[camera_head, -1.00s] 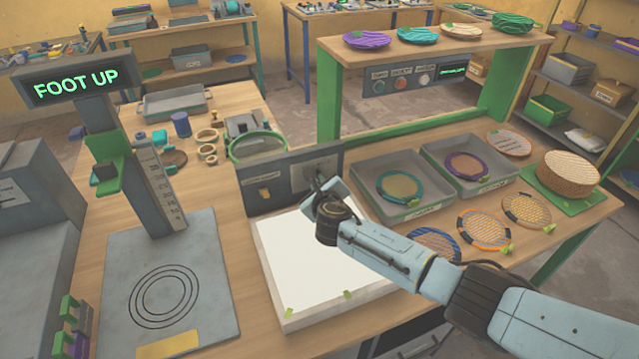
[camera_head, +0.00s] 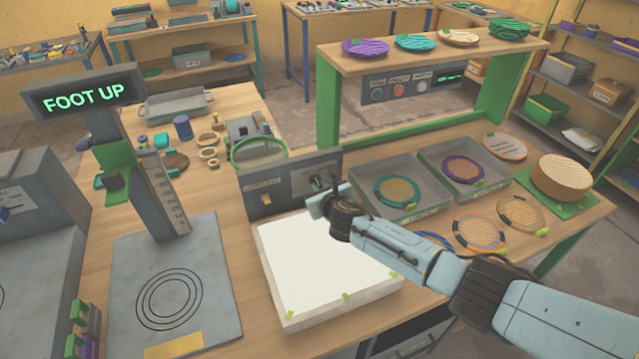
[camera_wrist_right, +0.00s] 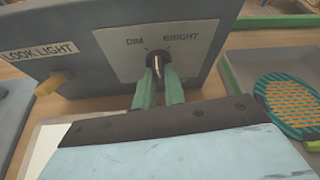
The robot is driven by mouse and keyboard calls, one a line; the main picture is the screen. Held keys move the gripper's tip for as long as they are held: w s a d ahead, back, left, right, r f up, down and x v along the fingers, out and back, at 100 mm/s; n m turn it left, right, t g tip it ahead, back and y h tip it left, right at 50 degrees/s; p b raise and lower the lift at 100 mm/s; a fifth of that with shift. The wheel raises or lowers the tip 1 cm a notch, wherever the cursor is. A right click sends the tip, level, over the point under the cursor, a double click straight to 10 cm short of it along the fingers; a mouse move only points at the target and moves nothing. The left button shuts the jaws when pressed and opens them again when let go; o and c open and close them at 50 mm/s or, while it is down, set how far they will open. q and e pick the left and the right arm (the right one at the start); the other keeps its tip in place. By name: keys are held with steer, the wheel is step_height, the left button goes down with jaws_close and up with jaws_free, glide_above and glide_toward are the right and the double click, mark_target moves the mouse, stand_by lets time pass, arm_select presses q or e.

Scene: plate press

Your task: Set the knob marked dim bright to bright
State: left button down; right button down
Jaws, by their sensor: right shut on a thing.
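The knob (camera_wrist_right: 157,63) is small and dark with a pale metal bar. It sits on a light plate (camera_wrist_right: 122,52) with DIM at upper left and BRIGHT at upper right. The plate is on the right half of a grey panel (camera_head: 283,194) behind the white light pad. My right gripper (camera_wrist_right: 158,88) has its green fingers shut on the knob, one at each side. In the head view this gripper (camera_head: 319,188) reaches the panel from the right and front. The fingers partly hide the knob, so its exact setting is hard to tell. My left gripper is out of view.
A toggle (camera_wrist_right: 52,84) labelled LOOK LIGHT is on the panel's left half. The white light pad (camera_head: 325,265) lies below my right wrist. Grey trays (camera_head: 413,212) stand to the right. A press stand with a FOOT UP display (camera_head: 84,97) stands left.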

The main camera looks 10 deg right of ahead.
steer(key=shift+d+m+y, duration=0.15)
steer(key=shift+m+y, duration=0.35)
steer(key=shift+m, duration=0.2)
steer(key=shift+d+m+y+p, duration=0.1)
steer(key=shift+m+y+p, duration=0.2)
steer(key=shift+m+y, duration=0.45)
steer(key=m+y+b, duration=0.1)
steer(key=m, duration=0.2)
steer(key=shift+f+y, duration=0.15)
steer(key=shift+y, duration=0.2)
steer(key=shift+m, duration=0.25)
steer(key=c, duration=1.5)
jaws_free()
steer(key=shift+o, duration=0.2)
